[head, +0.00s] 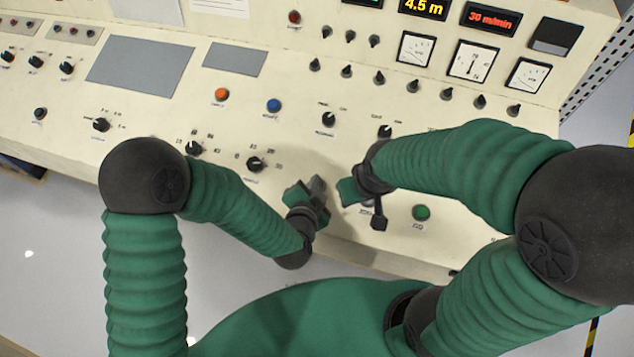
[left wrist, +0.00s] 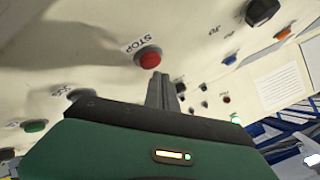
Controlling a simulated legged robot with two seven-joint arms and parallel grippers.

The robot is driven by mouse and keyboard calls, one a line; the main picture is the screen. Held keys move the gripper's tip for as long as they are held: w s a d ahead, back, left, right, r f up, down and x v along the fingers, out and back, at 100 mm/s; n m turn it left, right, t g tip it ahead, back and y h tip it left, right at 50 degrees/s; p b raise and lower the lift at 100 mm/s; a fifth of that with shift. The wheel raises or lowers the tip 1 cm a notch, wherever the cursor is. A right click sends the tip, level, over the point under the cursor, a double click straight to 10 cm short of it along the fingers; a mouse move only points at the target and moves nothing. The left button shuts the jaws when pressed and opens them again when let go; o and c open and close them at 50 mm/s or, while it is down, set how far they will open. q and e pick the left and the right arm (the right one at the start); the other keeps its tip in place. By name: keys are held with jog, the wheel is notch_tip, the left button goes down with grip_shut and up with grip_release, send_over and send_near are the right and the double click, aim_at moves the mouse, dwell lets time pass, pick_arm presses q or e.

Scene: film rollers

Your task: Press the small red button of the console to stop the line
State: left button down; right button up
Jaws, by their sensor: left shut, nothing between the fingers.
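The console (head: 300,110) is a cream panel with a sloping top. In the left wrist view a small red button (left wrist: 149,57) sits in a dark ring beside the word STOP. My left gripper (head: 318,186) is over the front part of the console in the head view. In the left wrist view its shut, empty fingers (left wrist: 161,84) end just below the red button in the picture; I cannot tell whether they touch it. The STOP button is not visible in the head view. My right gripper (head: 364,206) is close by, its fingers unclear.
A green button (head: 421,212) lies right of my right gripper. An orange button (head: 221,94), a blue button (head: 273,105) and several black knobs stand farther back. A red lamp or button (head: 294,17) is on the upright panel, with displays and gauges.

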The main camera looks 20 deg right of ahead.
dwell(0.4)
pick_arm(q)
jog(key=shift+f, duration=0.35)
jog(key=shift+w+d+f+b, duration=0.1)
jog(key=shift+f+b, duration=0.4)
jog(key=shift+b, duration=0.15)
dwell(0.4)
jog(key=shift+s+r+p, duration=0.2)
jog(key=shift+r+p, duration=0.55)
jog(key=shift+r, duration=0.15)
jog(key=r+p, duration=0.3)
jog(key=s+a+r+p, duration=0.1)
jog(key=r, duration=0.1)
jog(key=shift+w+f, duration=0.1)
dwell(0.4)
